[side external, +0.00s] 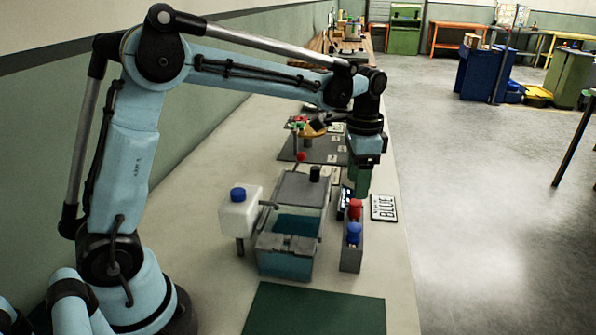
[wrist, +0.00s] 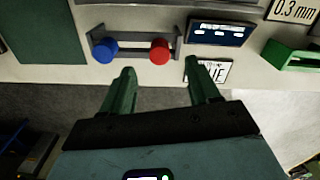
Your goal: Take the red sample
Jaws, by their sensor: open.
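The red sample (side external: 355,208) has a round red cap and stands in a small grey rack (side external: 350,261). A blue-capped sample (side external: 353,233) stands in the same rack, on the near side. In the wrist view the red cap (wrist: 159,52) is at the right end of the rack (wrist: 133,33), and the blue cap (wrist: 105,50) is at the left. My gripper (wrist: 160,68) is open, with its two green fingers apart and nothing between them. In the wrist view the red cap appears just beyond the gap between the fingertips. In the side view my gripper hangs close behind the red cap.
A grey and teal tank (side external: 285,266) stands left of the rack, with a white bottle (side external: 239,215) beside it. A card reading BLUE (side external: 384,207) lies right of the rack. A dark blue panel (wrist: 220,33) is nearby. A green mat (side external: 315,312) lies in front.

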